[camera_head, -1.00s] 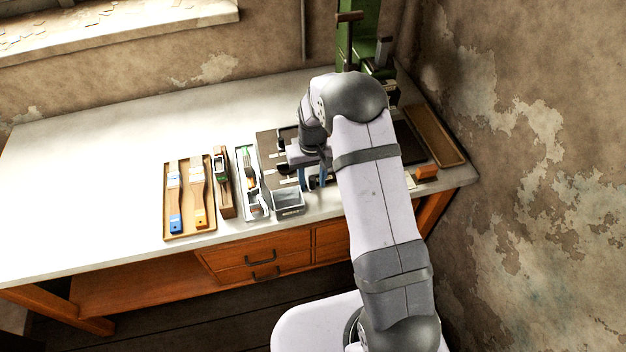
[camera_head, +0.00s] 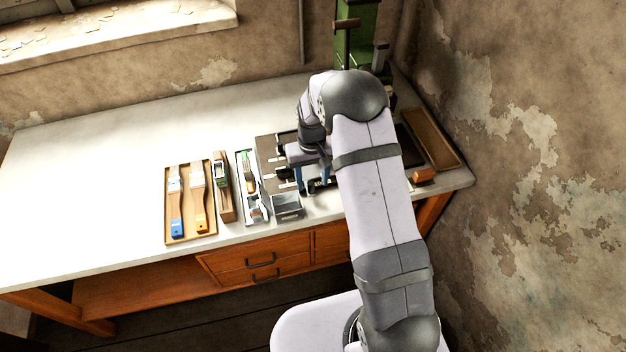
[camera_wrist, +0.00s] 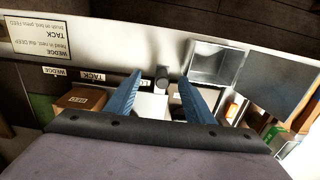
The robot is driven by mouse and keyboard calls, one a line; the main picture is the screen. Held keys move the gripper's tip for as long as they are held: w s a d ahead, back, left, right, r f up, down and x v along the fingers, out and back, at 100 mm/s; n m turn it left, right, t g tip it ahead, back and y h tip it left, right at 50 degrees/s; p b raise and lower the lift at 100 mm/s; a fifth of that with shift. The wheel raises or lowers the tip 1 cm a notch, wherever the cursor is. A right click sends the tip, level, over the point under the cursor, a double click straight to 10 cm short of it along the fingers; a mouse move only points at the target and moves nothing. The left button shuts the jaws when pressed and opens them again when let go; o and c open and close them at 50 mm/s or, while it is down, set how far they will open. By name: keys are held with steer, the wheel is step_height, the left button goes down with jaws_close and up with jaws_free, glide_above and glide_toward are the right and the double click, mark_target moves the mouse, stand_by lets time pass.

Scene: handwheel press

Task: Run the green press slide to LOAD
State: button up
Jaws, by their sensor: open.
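The green press (camera_head: 352,45) stands at the back right of the bench in the head view. Its lower part is hidden behind my arm. My gripper (camera_head: 309,187) is open, with its two blue fingers pointing down over the dark plate at the front of the bench. In the wrist view my gripper (camera_wrist: 160,74) has its fingers spread on either side of a small dark grey round knob (camera_wrist: 162,77). The knob is near the fingertips; I cannot tell whether they touch it. Labels reading WEDGE (camera_wrist: 57,71) and TACK (camera_wrist: 92,76) lie left of the fingers. The LOAD mark is not readable.
A metal bin (camera_head: 287,204) stands close to my gripper. A tray of brushes (camera_head: 190,236), a narrow tray (camera_head: 257,212) and a wooden holder (camera_head: 224,205) lie further left. An orange block (camera_head: 424,175) and an empty wooden tray (camera_head: 430,138) are at right. The bench's left half is clear.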

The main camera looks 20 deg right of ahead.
steer(key=r, duration=0.1)
steer(key=r+p, duration=0.1)
steer(key=r, duration=0.1)
steer(key=r+p, duration=0.1)
steer(key=shift+a+r, duration=0.25)
steer(key=shift+a, duration=0.1)
steer(key=shift+d+r+p, duration=0.15)
steer(key=shift+r+p, duration=0.3)
steer(key=shift+f, duration=0.1)
steer(key=s+f+g, duration=0.3)
steer(key=s, duration=1.2)
steer(key=s+r, duration=0.9)
steer(key=s, duration=0.4)
steer(key=w+r+t, duration=0.3)
steer(key=r, duration=0.2)
steer(key=shift+a+r, duration=0.25)
